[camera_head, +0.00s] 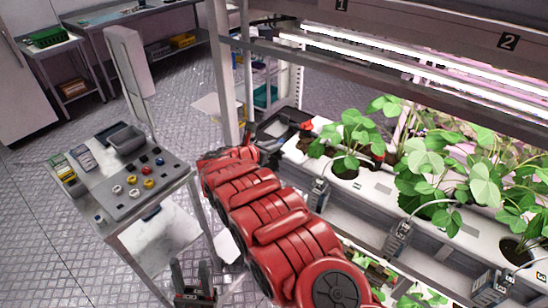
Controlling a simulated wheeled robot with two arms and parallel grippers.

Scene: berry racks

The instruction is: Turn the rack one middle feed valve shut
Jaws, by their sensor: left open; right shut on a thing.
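Rack one, marked by a "1" plate (341,5), stands at the right with its white trough (330,180). My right arm, red, reaches across the middle to the near left end of this rack. My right gripper (252,138) is a small dark shape there, beside the upright post, mostly hidden by the arm. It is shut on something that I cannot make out. The middle feed valve cannot be told apart in this view. My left gripper (193,284) is low at the bottom edge, open and empty, fingers upward, away from the rack.
A grey cart (155,190) with a bin (126,138) and several small coloured parts stands at the left. The rack's upright post (222,80) is close to my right gripper. Leafy plants (430,165) fill the right side. Floor (60,245) is clear at the lower left.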

